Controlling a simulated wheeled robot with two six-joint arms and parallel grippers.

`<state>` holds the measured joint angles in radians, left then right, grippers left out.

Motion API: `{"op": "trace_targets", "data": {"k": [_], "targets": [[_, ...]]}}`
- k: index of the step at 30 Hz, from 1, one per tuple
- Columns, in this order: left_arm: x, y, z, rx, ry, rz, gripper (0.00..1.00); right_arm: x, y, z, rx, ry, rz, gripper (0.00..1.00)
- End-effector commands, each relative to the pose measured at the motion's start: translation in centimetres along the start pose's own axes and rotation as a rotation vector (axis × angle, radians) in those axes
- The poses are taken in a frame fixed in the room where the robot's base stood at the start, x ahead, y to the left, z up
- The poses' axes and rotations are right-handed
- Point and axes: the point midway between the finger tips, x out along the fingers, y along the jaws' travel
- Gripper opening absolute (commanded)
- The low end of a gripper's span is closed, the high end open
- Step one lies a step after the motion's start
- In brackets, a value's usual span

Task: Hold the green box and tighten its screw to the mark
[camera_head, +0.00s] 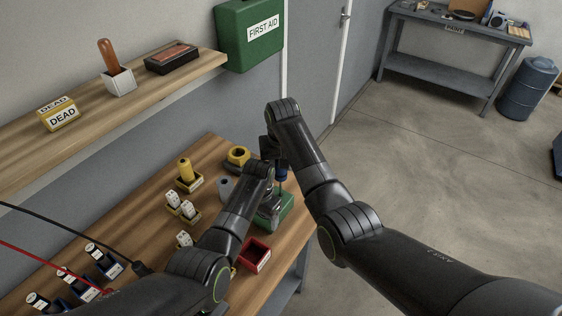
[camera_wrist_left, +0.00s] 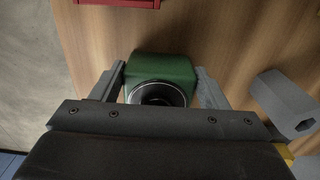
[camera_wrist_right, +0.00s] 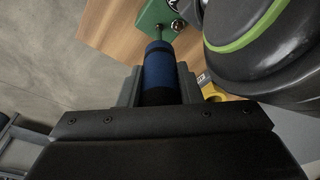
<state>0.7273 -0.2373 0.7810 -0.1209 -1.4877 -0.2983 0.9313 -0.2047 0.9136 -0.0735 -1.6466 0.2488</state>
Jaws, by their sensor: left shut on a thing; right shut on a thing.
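The green box (camera_head: 287,207) stands near the right edge of the wooden table. My left gripper (camera_wrist_left: 162,88) is shut on the green box (camera_wrist_left: 163,67), one finger on each side; a dark round opening with a pale rim shows on the box. My right gripper (camera_wrist_right: 158,88) is shut on the blue handle of a screwdriver (camera_wrist_right: 158,66), above the box. Its thin shaft runs to the green box (camera_wrist_right: 153,16) at the top of the right wrist view. I cannot tell whether the tip sits in the screw. The screw head and the mark cannot be made out.
A red open tray (camera_head: 255,254) sits in front of the box. A grey hexagonal piece (camera_wrist_left: 285,101) lies close by my left gripper.

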Motion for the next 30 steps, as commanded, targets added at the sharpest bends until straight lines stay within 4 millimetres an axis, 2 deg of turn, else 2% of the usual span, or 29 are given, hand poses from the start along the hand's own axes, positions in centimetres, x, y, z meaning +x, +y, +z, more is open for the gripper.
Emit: {"op": "trace_targets", "data": {"k": [5, 30], "targets": [[-0.05, -0.03, -0.03, 0.000, 0.001, -0.001, 0.37, -0.03, -0.05, 0.01, 0.059, -0.001, 0.010, 0.00], [-0.04, -0.03, -0.02, -0.001, 0.001, -0.001, 0.37, -0.05, -0.31, -0.19, 0.846, 0.000, 0.143, 0.00]]}}
